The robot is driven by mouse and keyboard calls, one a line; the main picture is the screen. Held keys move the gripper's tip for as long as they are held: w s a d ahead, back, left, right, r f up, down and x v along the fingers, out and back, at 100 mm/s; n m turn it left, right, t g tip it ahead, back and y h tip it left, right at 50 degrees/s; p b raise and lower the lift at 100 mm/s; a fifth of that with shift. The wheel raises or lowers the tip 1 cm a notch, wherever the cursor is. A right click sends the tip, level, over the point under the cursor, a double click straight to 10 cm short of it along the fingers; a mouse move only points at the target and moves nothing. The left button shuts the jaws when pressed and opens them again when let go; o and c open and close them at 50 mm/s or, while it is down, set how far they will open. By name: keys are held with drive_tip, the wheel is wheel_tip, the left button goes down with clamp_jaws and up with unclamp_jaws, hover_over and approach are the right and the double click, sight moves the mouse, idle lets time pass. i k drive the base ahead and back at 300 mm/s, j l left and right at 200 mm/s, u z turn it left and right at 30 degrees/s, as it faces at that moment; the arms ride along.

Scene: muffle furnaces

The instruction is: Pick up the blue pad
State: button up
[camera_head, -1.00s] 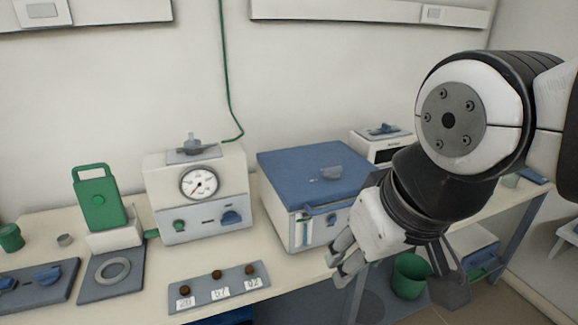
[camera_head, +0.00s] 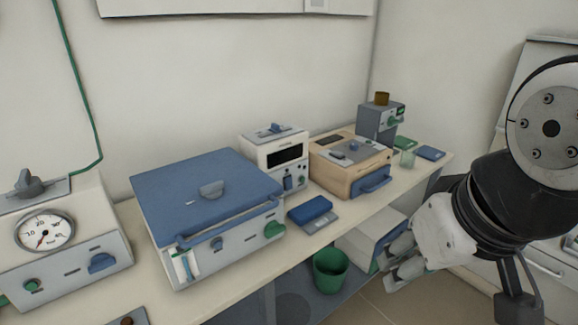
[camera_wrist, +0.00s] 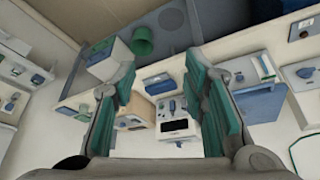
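A thick blue pad (camera_head: 310,209) lies on a small grey plate (camera_head: 320,224) on the bench, right of the large blue-lidded furnace. It also shows between my fingers in the wrist view (camera_wrist: 157,84). A second, flat blue pad (camera_head: 431,153) lies at the far right end of the bench beside a flat green pad (camera_head: 404,142). The frames do not settle which pad is meant. My gripper (camera_head: 392,262) is open and empty, right of the thick pad and off the bench's front edge. Its green-lined fingers (camera_wrist: 160,62) are spread apart.
The blue-lidded furnace (camera_head: 210,205), a white oven (camera_head: 275,155) and a tan furnace (camera_head: 350,168) stand on the bench. A green bin (camera_head: 330,270) is below the front edge. A glass (camera_head: 407,158) stands near the far pads. Some bench near the thick pad is clear.

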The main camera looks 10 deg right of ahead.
sight(302, 214)
drive_tip(key=i+j, duration=0.15)
drive_tip(key=i, duration=0.35)
drive_tip(key=i+j+z, duration=0.15)
drive_tip(key=i, duration=0.35)
